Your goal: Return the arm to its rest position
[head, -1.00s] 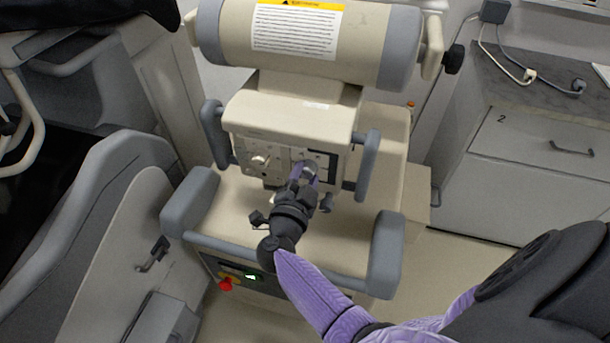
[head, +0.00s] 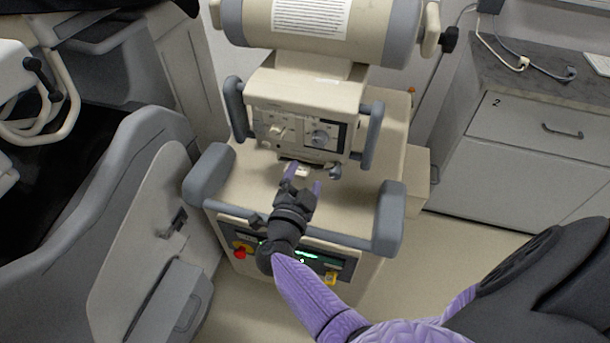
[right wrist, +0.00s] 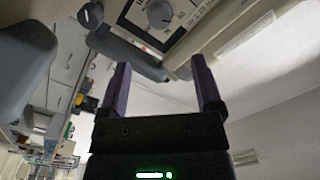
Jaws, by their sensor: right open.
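My right gripper (head: 302,184) is open, with two purple fingers and nothing between them. In the head view it is over the cream top of the cart-like machine, in front of and below its control panel (head: 298,132). The panel carries a round dial (head: 319,137) and a knob. In the right wrist view the fingers of my right gripper (right wrist: 160,92) stand apart, and the dial (right wrist: 160,14) shows beyond them at the top. My right arm comes in from the lower right. My left gripper is not in view.
Grey bumpers (head: 386,218) and a front rail flank the gripper. A red button (head: 240,254) is on the machine's front. A grey chair-like unit (head: 120,190) stands at left. A drawer cabinet (head: 530,150) stands at right, with bare floor in front.

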